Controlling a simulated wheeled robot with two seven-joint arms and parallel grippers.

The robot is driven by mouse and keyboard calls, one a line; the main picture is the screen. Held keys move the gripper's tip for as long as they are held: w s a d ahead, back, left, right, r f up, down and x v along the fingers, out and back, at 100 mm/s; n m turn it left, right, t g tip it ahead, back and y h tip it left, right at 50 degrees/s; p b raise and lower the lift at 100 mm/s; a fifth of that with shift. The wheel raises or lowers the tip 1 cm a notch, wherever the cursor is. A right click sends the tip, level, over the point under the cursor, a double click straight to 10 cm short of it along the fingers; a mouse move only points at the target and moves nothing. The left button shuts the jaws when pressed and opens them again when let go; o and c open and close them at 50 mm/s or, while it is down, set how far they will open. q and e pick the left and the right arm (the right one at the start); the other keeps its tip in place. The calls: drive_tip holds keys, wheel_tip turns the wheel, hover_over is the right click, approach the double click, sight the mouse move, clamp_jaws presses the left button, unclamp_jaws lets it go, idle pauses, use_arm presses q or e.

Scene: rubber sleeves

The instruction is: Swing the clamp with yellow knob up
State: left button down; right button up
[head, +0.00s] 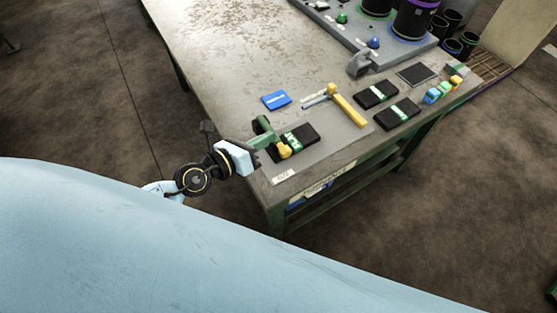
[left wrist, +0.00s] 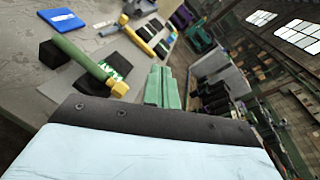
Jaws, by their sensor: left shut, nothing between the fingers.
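The clamp with the yellow knob (head: 284,151) has a green bar and sits at the table's near corner. Its bar lies low across a black block with a green label (head: 299,137). In the left wrist view the bar (left wrist: 82,54) runs from upper left down to the knob (left wrist: 119,88). My left gripper (head: 262,153) is at the table edge, close beside the knob. In the left wrist view its green fingers (left wrist: 162,86) are together and empty, to the right of the knob. Whether they touch it I cannot tell. My right gripper is not in view.
A second clamp with a yellow bar (head: 348,107) stands behind. A blue card (head: 275,100) lies on the table (head: 215,60). Black pads (head: 377,94) and small coloured pieces (head: 444,88) lie to the right. A grey fixture with black sleeves (head: 412,22) stands at the back. The table's left part is clear.

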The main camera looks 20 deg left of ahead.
sight(279, 168)
use_arm(q)
drive_tip(key=a+f+m+g, duration=0.1)
drive_tip(key=f+m, duration=0.1)
drive_tip(key=f, duration=0.1)
drive_tip(key=s+a+f+m+g, duration=0.1)
drive_tip(key=f+m+g, duration=0.1)
drive_tip(key=f+m, duration=0.1)
drive_tip(key=s+a+f+m+g+y, duration=0.1)
drive_tip(key=f+m+g, duration=0.1)
drive_tip(key=f, duration=0.1)
drive_tip(key=shift+s+a+f+m, duration=0.1)
drive_tip(key=shift+s+f+m, duration=0.2)
drive_tip(key=shift+m, duration=0.1)
drive_tip(key=b+x, duration=0.2)
drive_tip(key=x, duration=0.8)
